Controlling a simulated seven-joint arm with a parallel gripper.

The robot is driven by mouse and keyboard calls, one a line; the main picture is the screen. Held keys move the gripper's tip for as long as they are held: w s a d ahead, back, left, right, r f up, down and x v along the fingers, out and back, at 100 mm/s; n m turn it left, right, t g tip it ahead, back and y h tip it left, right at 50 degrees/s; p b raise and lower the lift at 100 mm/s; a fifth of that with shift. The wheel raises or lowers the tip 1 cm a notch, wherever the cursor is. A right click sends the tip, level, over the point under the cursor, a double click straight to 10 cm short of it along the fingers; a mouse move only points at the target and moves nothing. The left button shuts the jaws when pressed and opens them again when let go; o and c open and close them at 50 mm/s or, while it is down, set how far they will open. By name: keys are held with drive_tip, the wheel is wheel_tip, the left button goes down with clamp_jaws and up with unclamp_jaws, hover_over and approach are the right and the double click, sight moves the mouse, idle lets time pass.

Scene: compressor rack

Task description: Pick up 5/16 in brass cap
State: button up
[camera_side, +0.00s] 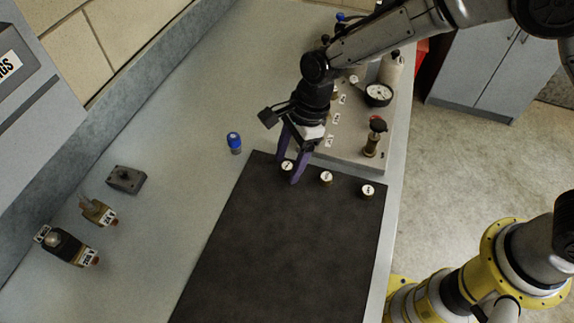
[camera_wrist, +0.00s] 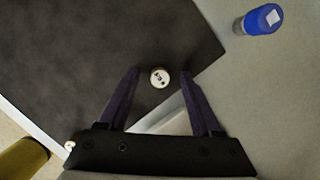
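Three small brass caps with white labelled tops stand in a row along the far edge of the black mat (camera_side: 285,250): a left cap (camera_side: 287,165), a middle cap (camera_side: 326,178) and a right cap (camera_side: 367,190). The labels are too small to read, so I cannot tell which is 5/16 in. My gripper (camera_side: 285,180) is open, with its purple fingers pointing down around the left cap. In the wrist view, that cap (camera_wrist: 160,78) lies between the open fingertips (camera_wrist: 160,73), with gaps visible on both sides. Part of another cap (camera_wrist: 70,145) shows beside the gripper body.
A blue-capped bottle (camera_side: 234,142) stands left of the mat; it also shows in the wrist view (camera_wrist: 260,20). A raised grey plate (camera_side: 353,152) with a gauge (camera_side: 378,94) and brass fittings lies behind the caps. Several fittings stand at the far left. The mat's front is clear.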

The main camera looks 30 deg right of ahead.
clamp_jaws()
drive_tip(key=shift+r, duration=0.1)
